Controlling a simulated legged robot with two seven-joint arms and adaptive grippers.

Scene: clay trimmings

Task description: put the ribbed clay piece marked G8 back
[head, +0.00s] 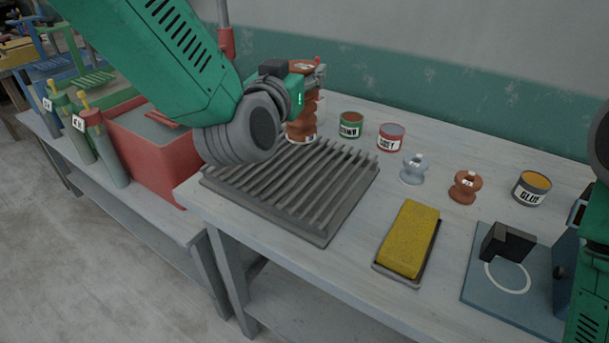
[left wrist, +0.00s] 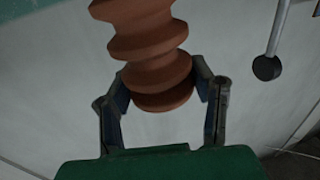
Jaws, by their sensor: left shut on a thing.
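A ribbed reddish-brown clay piece (head: 301,125) is upright between the fingers of my left gripper (head: 318,75), at the back of the grey slatted rack (head: 330,225). I cannot tell whether its lower end touches the rack. In the left wrist view the ribbed clay piece (left wrist: 150,45) sits between both fingers of my left gripper (left wrist: 160,95), which are closed on its end. A pale mark shows on its top in the head view, too small to read. Part of my right arm shows at the right edge; its gripper is not seen.
Small tins (head: 350,125), a grey spool (head: 413,170), a brown spool (head: 465,187) and a glue tin (head: 531,189) stand right of the rack. A yellow block (head: 410,238) lies on a dark tray. A blue board (head: 500,300) bears a black block (head: 507,243). A red box (head: 150,150) stands left.

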